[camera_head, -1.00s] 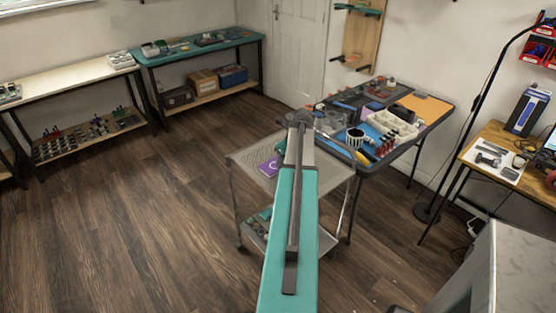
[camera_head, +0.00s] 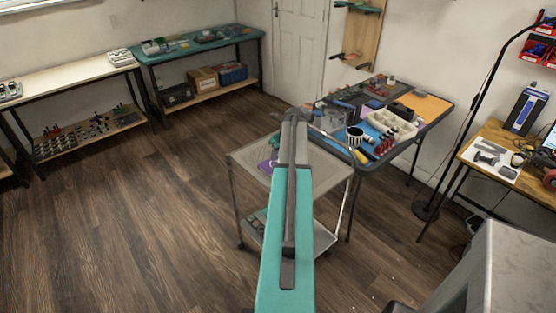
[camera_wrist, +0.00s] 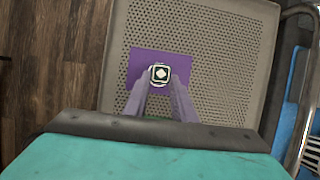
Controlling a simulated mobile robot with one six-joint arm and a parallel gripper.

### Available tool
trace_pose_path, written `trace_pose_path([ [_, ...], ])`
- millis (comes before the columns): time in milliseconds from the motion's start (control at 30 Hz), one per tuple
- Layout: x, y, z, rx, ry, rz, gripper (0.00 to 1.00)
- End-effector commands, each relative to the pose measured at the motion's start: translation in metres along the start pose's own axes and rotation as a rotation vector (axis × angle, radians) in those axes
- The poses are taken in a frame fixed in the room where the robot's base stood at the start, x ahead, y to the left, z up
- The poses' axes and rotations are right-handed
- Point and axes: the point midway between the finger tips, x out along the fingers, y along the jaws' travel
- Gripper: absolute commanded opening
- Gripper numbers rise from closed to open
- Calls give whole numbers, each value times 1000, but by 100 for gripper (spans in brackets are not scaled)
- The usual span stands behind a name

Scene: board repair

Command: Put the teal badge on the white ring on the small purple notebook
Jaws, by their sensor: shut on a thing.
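The small purple notebook (camera_wrist: 143,62) lies flat on the cart's perforated top in the wrist view. A corner of this notebook (camera_head: 264,166) shows left of my arm in the head view. My gripper (camera_wrist: 160,80) is over the notebook, its two fingers shut on the teal badge (camera_wrist: 159,73). The badge looks small and dark, with a white diamond in its middle and a pale edge. The white ring is mostly hidden under the badge; I cannot tell whether the two touch.
A cluttered workbench (camera_head: 420,135) with tools and trays stands close on the cart's right. A teal bench (camera_head: 190,47) is far back left. Wooden floor (camera_head: 150,200) is open to the left.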

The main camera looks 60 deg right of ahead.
Motion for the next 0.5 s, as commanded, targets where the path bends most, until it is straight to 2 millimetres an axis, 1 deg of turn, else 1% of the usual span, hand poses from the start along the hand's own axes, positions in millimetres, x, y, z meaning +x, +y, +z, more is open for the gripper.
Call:
trace_pose_path([
  [300, 23, 0, -10, 1, 0, 1, 3],
  [500, 29, 0, -12, 0, 0, 0, 3],
])
